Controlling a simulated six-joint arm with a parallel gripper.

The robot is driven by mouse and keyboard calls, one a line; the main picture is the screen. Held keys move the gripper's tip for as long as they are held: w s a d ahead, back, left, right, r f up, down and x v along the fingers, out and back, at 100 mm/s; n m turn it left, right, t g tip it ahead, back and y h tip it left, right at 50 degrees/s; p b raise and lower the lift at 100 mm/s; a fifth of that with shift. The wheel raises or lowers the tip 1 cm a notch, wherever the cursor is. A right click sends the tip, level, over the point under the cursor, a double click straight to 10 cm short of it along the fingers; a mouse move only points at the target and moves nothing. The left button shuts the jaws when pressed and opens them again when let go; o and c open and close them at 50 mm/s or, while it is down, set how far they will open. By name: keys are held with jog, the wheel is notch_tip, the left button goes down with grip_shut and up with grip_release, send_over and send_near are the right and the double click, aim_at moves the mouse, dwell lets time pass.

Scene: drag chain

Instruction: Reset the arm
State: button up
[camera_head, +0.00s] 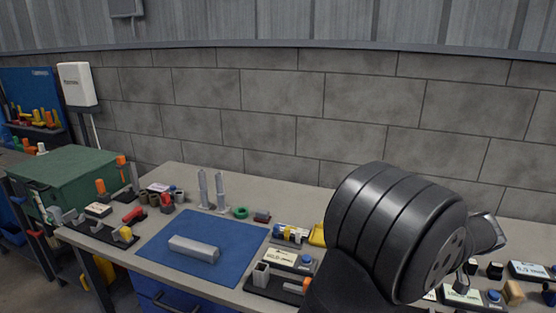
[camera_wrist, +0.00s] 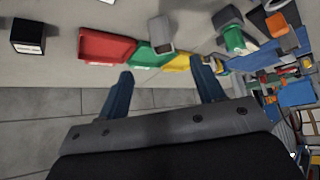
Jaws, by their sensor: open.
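My gripper (camera_wrist: 160,80) shows in the wrist view with its two blue fingers spread apart and nothing between them. Beyond the fingertips in that view lie red (camera_wrist: 105,47), green (camera_wrist: 149,54) and yellow (camera_wrist: 178,63) bins on a grey surface. In the head view a large dark round joint of my arm fills the right side, and my fingers cannot be made out there. A long grey block (camera_head: 194,249) lies on the blue mat (camera_head: 232,226), well to the left of my arm and apart from it.
The grey workbench (camera_head: 290,197) holds two upright grey posts (camera_head: 212,188), a green ring (camera_head: 240,212) and several small parts. A green box (camera_head: 72,180) stands at the left. A block wall (camera_head: 270,110) rises behind. My arm hides part of the bench's right side.

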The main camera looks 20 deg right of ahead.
jog(key=x, duration=1.4)
jog(key=shift+w, duration=0.1)
jog(key=shift+r, duration=0.1)
jog(key=v, duration=1.7)
jog(key=x, duration=1.7)
jog(key=shift+w, duration=0.1)
notch_tip(320, 180, up, 3)
jog(key=shift+f, duration=0.1)
jog(key=shift+r, duration=0.55)
